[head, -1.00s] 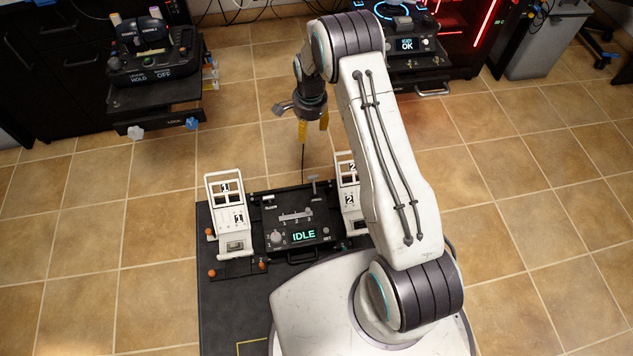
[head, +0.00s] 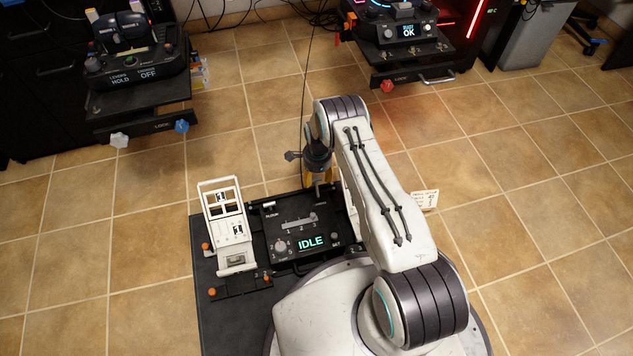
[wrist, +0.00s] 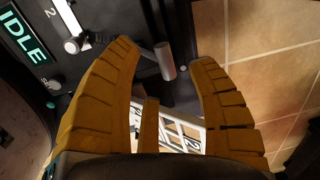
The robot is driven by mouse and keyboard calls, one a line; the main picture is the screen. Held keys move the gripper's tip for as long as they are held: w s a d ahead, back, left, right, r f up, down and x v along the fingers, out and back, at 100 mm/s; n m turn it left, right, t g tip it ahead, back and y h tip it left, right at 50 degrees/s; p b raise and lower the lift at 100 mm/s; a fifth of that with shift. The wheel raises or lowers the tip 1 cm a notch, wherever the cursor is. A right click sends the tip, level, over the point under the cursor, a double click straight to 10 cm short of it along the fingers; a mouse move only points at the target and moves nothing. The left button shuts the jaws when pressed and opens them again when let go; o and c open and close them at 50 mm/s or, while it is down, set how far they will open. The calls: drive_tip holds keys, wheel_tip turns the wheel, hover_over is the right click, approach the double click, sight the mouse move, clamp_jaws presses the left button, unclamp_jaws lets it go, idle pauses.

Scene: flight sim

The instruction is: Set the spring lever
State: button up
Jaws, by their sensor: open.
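The black control panel (head: 271,237) lies on my deck, and its display reads IDLE. A lever with a grey cylindrical handle (wrist: 167,62) stands near the panel's edge in the wrist view, apparently the spring lever; its label is not readable now. My gripper (wrist: 165,54) is open, with its yellow fingers on either side of the handle. I cannot tell whether a finger touches it. In the head view my gripper (head: 321,178) is low over the panel's far right corner, where it and my arm largely hide the lever.
A slider knob (wrist: 75,44) sits beside the left finger in the wrist view. A white rack (head: 228,225) stands left of the panel. A white frame (wrist: 181,134) shows beyond the fingers. Two consoles, one reading HOLD and OFF (head: 135,70), stand at the back. Tiled floor is clear between.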

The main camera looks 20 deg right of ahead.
sight(317, 188)
drive_tip(key=shift+w+f+b, duration=0.1)
drive_tip(key=shift+f+b, duration=0.4)
drive_tip(key=shift+f, duration=0.9)
drive_tip(key=shift+c, duration=0.4)
clamp_jaws()
